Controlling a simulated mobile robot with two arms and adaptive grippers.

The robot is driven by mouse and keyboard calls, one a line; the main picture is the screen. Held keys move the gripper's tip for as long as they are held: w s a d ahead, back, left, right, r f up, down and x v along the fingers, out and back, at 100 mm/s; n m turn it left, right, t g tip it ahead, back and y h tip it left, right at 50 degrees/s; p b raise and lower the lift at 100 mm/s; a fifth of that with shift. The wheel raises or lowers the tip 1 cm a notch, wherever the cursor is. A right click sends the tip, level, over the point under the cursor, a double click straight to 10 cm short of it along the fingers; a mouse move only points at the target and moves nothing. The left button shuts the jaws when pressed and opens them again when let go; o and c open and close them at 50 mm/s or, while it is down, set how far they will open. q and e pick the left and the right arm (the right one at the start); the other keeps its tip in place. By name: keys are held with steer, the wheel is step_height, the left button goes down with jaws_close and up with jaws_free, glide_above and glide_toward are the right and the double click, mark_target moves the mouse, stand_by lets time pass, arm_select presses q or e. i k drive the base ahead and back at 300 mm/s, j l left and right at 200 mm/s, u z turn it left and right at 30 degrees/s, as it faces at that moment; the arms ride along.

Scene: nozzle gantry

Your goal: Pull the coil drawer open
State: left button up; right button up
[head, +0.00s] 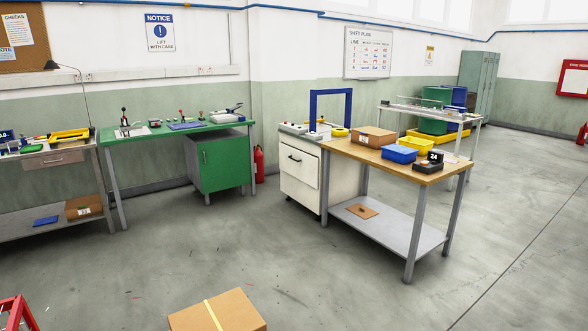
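A white cabinet (301,196) stands in the middle distance, against the left end of a wooden-topped table. Its upper front is a white drawer (299,166) with a dark handle (294,158), and it looks closed. A second drawer front (52,160), grey with a small handle, is under the bench at far left and also looks closed. I see no label that tells which one is the coil drawer. Neither of my grippers is in view.
A blue frame (331,92) rises above the white cabinet. The wooden-topped table (385,158) carries boxes and bins. A green workbench (165,132) with a green cabinet (222,165) stands left. A cardboard box (218,312) lies on the near floor. Floor before the white cabinet is clear.

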mark_target(303, 167)
steer(key=i+l+z, duration=0.2)
steer(key=i+z, duration=0.15)
steer(key=i+l+z, duration=0.1)
steer(key=i+z, duration=0.65)
steer(key=i+l+u, duration=0.1)
steer(key=i, duration=0.65)
steer(key=i+l+u, duration=0.1)
steer(key=i, duration=0.65)
steer(key=i+j+u, duration=0.25)
steer(key=i+u, duration=0.6)
steer(key=i, duration=0.2)
steer(key=i+u, duration=0.45)
steer(key=i+l+u, duration=0.4)
steer(key=i, duration=0.2)
